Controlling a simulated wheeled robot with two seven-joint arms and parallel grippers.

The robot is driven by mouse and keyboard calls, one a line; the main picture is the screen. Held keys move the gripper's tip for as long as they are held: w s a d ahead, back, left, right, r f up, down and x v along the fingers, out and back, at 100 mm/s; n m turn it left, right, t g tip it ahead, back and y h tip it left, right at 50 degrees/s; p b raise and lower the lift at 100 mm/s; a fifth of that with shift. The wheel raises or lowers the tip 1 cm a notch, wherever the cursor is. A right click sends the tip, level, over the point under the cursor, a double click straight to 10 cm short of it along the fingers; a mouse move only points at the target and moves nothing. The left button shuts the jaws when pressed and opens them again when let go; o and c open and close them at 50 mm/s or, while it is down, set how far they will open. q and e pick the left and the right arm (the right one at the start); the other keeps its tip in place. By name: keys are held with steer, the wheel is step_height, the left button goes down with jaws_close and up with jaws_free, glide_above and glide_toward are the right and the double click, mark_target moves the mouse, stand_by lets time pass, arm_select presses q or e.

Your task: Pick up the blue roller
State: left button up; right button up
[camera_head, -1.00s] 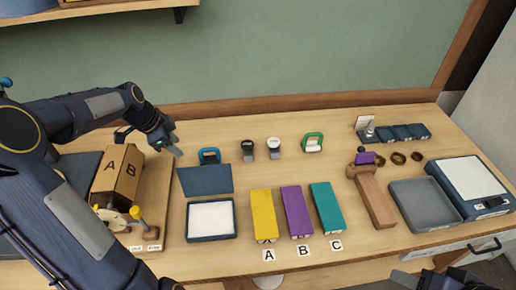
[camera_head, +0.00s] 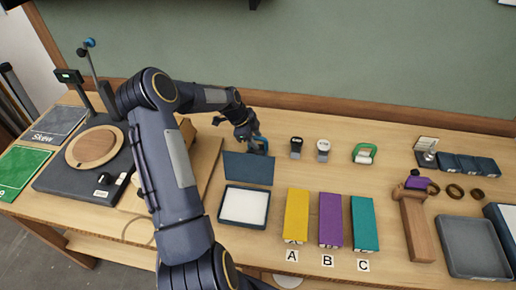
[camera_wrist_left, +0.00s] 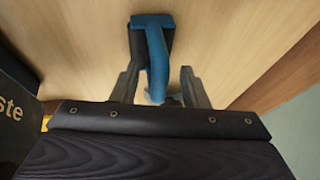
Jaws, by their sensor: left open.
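The blue roller (camera_head: 263,145) stands on the table behind the dark blue lid of an open box. It is partly hidden by my left gripper (camera_head: 251,139), which is right at it. In the left wrist view the roller's blue handle (camera_wrist_left: 155,50) lies between the two fingers of my open left gripper (camera_wrist_left: 158,90). The fingers stand on either side of the handle, with a gap visible on the right. I cannot tell whether the left finger touches it. My right gripper is out of view.
The open box's dark blue lid (camera_head: 247,169) stands just in front of the roller. Yellow (camera_head: 296,215), purple (camera_head: 330,219) and teal (camera_head: 364,223) blocks lie in front.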

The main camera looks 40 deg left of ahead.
arm_select(q)
steer(key=shift+c, duration=0.4)
jaws_close()
